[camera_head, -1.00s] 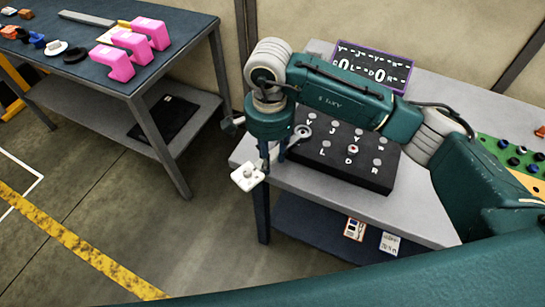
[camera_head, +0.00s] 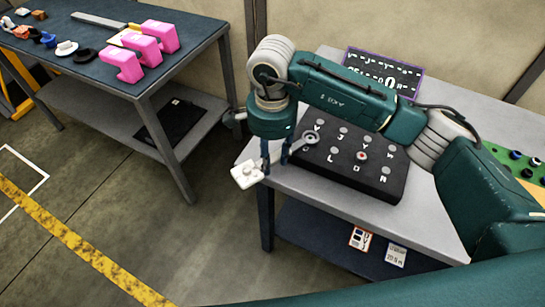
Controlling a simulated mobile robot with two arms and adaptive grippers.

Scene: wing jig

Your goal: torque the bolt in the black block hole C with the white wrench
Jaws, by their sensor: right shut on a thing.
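The black block (camera_head: 340,181) lies on the right-hand table, with several round holes and white letters. A bolt with a red and white top (camera_head: 361,156) sits in one front-row hole; the letter below it is too small to read surely, so I cannot confirm it as C. My right gripper (camera_head: 275,161) points down at the block's left edge. It is shut on what appears to be the wrench: a grey ring end (camera_head: 310,137) shows over the block's left part, and a white end (camera_head: 247,174) juts out past the table edge. My left gripper is out of view.
A dark display with white characters (camera_head: 388,76) stands behind the block. A green board with knobs (camera_head: 515,162) is at the right. Another table at the left holds pink blocks (camera_head: 160,36) and small hat-like items. Open floor lies between the tables.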

